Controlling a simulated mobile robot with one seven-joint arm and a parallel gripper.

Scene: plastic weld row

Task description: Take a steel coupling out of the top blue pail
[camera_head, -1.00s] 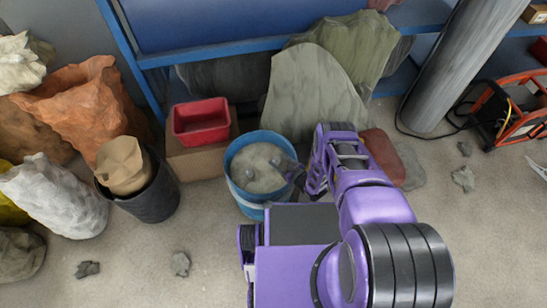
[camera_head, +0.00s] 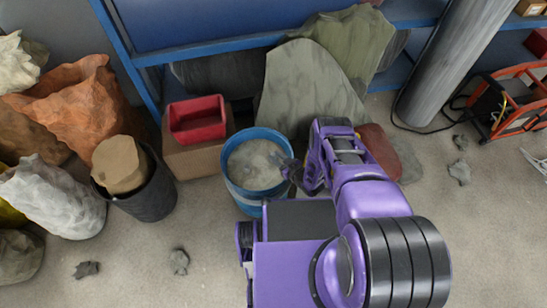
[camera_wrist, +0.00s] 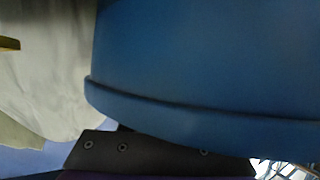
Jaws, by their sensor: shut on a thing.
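The top blue pail (camera_head: 228,173) stands on the floor at the centre of the head view, with more blue pail showing below it. Pale grey material fills its inside. My gripper (camera_head: 285,168) is at the pail's right rim, its fingertips reaching in over the edge. In the wrist view, the pail's blue wall (camera_wrist: 210,65) and thick rim fill most of the picture.
A red bin (camera_head: 198,130) on a cardboard box (camera_head: 203,160) stands just left of the pail. A black bin (camera_head: 155,200) and sacks are farther left. A large grey slab (camera_head: 310,85) leans behind the pail. A grey column (camera_head: 445,65) stands at right.

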